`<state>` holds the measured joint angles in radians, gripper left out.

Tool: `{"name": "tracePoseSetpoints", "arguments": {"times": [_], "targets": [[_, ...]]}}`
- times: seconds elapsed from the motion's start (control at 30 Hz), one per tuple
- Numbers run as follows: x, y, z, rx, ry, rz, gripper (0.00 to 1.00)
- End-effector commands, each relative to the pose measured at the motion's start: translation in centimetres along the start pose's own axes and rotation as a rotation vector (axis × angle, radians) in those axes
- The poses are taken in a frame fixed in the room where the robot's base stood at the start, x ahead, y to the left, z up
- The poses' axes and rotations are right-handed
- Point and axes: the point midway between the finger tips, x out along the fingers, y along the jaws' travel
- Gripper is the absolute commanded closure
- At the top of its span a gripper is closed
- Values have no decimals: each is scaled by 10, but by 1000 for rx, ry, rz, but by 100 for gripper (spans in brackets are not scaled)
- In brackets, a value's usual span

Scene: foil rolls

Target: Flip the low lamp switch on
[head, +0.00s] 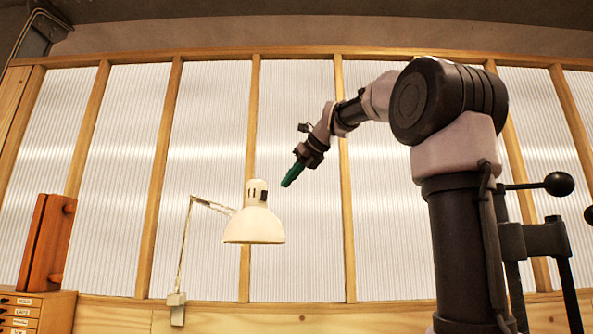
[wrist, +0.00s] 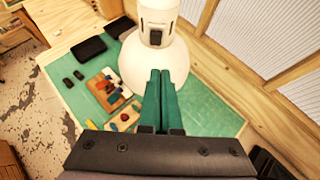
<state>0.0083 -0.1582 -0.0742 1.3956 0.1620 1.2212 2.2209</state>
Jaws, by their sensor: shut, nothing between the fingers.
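The lamp (head: 255,228) has a cream shade on a thin jointed arm, clamped low at the wall. In the wrist view its shade (wrist: 137,68) lies just beyond my fingertips. A dark rocker switch (wrist: 155,37) sits on the lamp's neck; it also shows as a small dark patch in the head view (head: 263,196). I cannot tell which way the switch is set. My gripper (head: 287,184) has green fingers, shut and empty, above and to the right of the lamp's neck. In the wrist view the closed fingers (wrist: 160,74) point at the shade, below the switch.
A green mat (wrist: 215,105) lies below the lamp, with a wooden board (wrist: 108,90) of small coloured pieces and dark cases (wrist: 88,50) on it. A ribbed, wood-framed panel wall (head: 300,120) stands behind. A labelled drawer cabinet (head: 50,310) is at lower left.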

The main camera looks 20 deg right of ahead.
Motion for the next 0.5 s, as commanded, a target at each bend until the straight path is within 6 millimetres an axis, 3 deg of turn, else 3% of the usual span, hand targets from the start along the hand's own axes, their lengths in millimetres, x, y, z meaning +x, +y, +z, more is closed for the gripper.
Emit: {"name": "tracePoseSetpoints", "arguments": {"times": [0.17,0.5], "targets": [[36,1,3,-1,1,2,100],[58,0,28,0,-1,1,100]]}}
